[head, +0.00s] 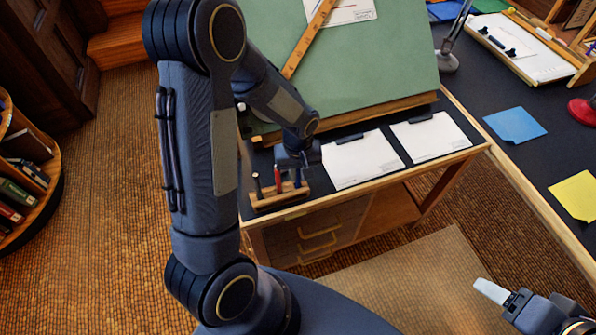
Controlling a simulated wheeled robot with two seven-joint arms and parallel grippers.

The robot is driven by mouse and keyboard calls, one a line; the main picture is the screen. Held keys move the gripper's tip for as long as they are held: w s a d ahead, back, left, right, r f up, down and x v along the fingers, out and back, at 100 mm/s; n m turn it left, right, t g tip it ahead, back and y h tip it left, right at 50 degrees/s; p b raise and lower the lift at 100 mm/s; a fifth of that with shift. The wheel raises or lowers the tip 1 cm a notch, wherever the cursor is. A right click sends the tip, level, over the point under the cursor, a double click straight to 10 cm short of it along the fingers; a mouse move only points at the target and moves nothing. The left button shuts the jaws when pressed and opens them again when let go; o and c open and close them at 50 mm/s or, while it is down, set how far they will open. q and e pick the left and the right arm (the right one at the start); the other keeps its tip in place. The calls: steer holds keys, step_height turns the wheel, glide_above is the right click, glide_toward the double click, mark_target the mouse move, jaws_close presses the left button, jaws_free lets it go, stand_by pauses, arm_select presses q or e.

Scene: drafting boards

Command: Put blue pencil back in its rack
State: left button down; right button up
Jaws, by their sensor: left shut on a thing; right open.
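A small wooden rack (268,202) stands near the front left corner of the desk below the drafting board. A red pencil (278,179) and a dark pencil (257,185) stand upright in it. My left gripper (295,173) is just above the rack's right end, shut on a thin thing that looks like the blue pencil. My gripper and wrist hide most of the pencil, and I cannot tell whether its lower end is inside the rack. My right gripper (492,293) is open, low at the right, away from the desk.
White sheets with dark clips (362,160) lie right of the rack. The tilted green drafting board (375,75) rises behind. A dark side table (520,160) with blue and yellow paper stands at the right. Floor in front is clear.

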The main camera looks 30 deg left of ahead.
arm_select(q)
steer(key=shift+f, duration=0.1)
steer(key=c, duration=1.4)
jaws_free()
steer(key=shift+o, duration=0.2)
step_height(320, 180, up, 7)
steer(key=shift+r, duration=0.4)
